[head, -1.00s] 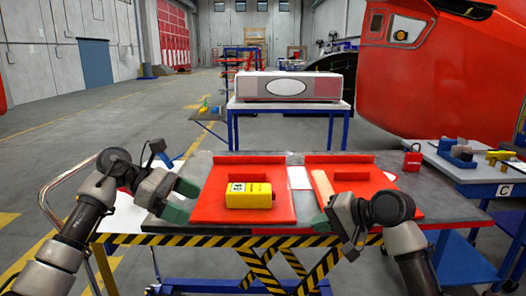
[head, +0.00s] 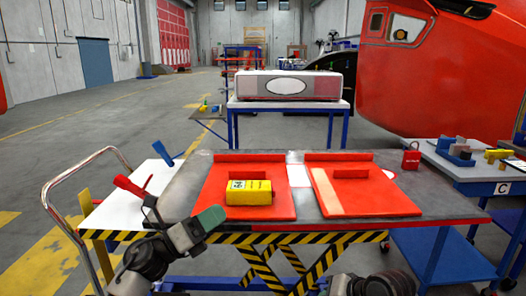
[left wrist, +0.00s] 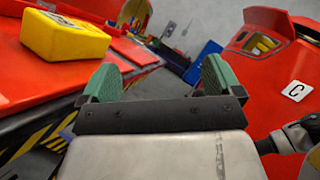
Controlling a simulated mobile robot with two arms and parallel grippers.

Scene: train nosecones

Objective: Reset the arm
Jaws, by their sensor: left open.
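My left gripper (head: 207,219) is in front of the cart's lower left part, its green finger pads near the front edge of the left red board. It is open and empty; the left wrist view shows its two pads apart with nothing between them (left wrist: 160,80). Of my right arm (head: 375,284) only the dark top of the wrist shows at the bottom edge; its fingers are out of the picture.
A yellow box (head: 248,192) lies on the left red board (head: 215,205); it also shows in the left wrist view (left wrist: 62,36). The right red board (head: 375,200) has a pale strip. The cart's striped edge (head: 130,235) is close to my left gripper. A red padlock (head: 411,160) stands right.

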